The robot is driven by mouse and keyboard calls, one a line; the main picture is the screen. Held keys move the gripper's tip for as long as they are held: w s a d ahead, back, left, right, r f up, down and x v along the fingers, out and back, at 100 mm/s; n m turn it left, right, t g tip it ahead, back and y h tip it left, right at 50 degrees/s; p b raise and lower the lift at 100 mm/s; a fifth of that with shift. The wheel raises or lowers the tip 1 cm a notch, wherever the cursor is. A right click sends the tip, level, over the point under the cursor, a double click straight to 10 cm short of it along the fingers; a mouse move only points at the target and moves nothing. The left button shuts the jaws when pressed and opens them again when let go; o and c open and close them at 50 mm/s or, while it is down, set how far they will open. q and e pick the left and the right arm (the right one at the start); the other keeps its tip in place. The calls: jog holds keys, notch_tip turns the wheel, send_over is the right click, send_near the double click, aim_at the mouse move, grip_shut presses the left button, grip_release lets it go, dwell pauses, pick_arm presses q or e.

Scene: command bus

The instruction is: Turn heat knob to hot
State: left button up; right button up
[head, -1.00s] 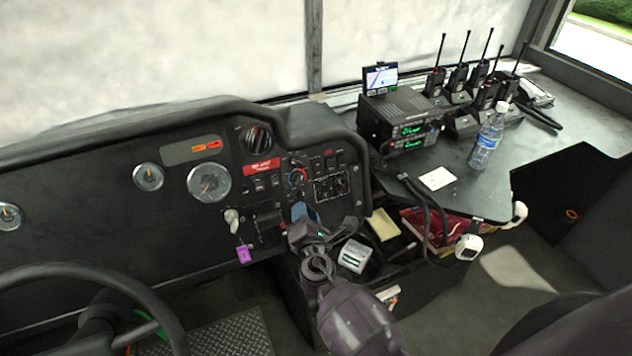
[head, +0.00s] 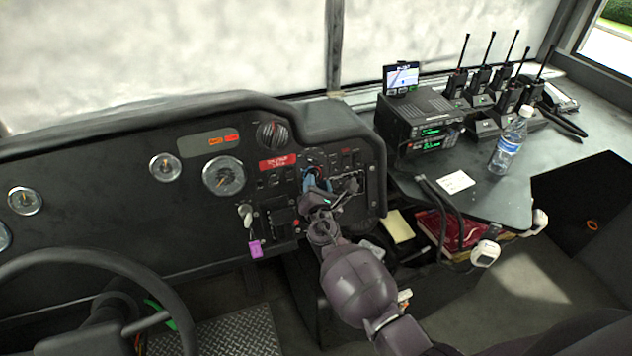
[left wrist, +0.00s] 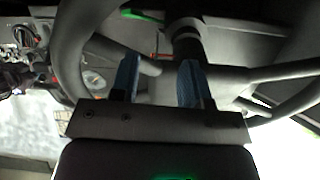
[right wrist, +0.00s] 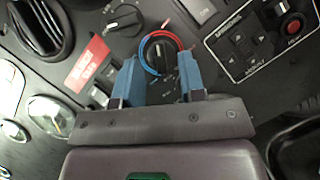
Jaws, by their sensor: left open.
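The heat knob (right wrist: 160,57) is a round black knob ringed by a blue and red arc in the right wrist view. In the head view my right gripper (head: 316,181) is at the dashboard and covers most of the knob. In the right wrist view the blue fingers of my right gripper (right wrist: 160,80) are spread apart, with the knob just beyond the gap between them. I cannot tell whether they touch it. My left gripper (left wrist: 157,78) shows in the left wrist view, open and empty, close to the steering wheel (left wrist: 75,50).
A second black knob (right wrist: 125,19) and a mirror-control panel (right wrist: 245,40) flank the heat knob. A radio (head: 420,118) and a water bottle (head: 508,142) stand on the right counter.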

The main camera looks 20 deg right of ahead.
jog(key=shift+w+d, duration=0.2)
jog(key=shift+w, duration=0.65)
jog(key=c, duration=0.5)
jog(key=shift+c, duration=0.2)
